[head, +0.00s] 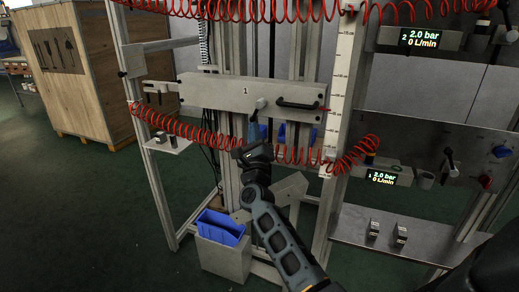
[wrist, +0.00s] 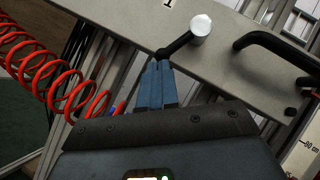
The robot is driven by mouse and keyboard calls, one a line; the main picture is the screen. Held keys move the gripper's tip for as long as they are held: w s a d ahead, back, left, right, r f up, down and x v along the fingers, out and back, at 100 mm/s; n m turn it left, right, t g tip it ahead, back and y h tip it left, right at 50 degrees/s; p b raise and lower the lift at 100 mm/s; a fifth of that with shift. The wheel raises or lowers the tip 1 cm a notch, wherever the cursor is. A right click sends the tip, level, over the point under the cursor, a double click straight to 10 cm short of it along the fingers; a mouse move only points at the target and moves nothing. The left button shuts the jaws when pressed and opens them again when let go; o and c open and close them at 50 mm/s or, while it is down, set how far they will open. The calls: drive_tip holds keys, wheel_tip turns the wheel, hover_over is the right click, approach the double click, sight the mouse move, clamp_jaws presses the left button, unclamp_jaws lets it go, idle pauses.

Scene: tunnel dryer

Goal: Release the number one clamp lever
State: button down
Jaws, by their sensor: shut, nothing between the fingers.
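The grey panel marked 1 (head: 215,93) spans the frame in the head view. Its clamp lever (head: 260,104) sits at the panel's lower middle, with a pale round hub and a short dark arm. In the wrist view the lever (wrist: 180,42) slants down and left from its silver hub. My gripper (wrist: 160,66) is shut and empty, its blue fingers together. The fingertips are right at the lever's lower end, where they overlap it in view; I cannot tell whether they touch. In the head view my gripper (head: 255,126) is just below the panel.
A black handle (head: 297,104) is fixed right of the lever. Red coiled hose (head: 170,122) hangs below the panel and shows close on the left in the wrist view (wrist: 60,80). A vertical scale (head: 338,100) stands right. A blue bin (head: 220,228) is below.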

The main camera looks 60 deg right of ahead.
drive_tip(key=w+r+m+g+h+b, duration=0.4)
drive_tip(key=w+m+g+b, duration=0.2)
drive_tip(key=m+g+b, duration=0.4)
drive_tip(key=shift+w+a+r+m+g+h+b, duration=0.3)
drive_tip(key=shift+m+b, duration=2.1)
drive_tip(key=shift+b, duration=1.95)
drive_tip(key=shift+s+d+r, duration=0.1)
drive_tip(key=shift+s+r, duration=0.05)
drive_tip(key=w+a+f+b, duration=0.2)
drive_tip(key=w+a+f, duration=0.1)
drive_tip(key=a+f, duration=0.6)
drive_tip(key=shift+w, duration=0.15)
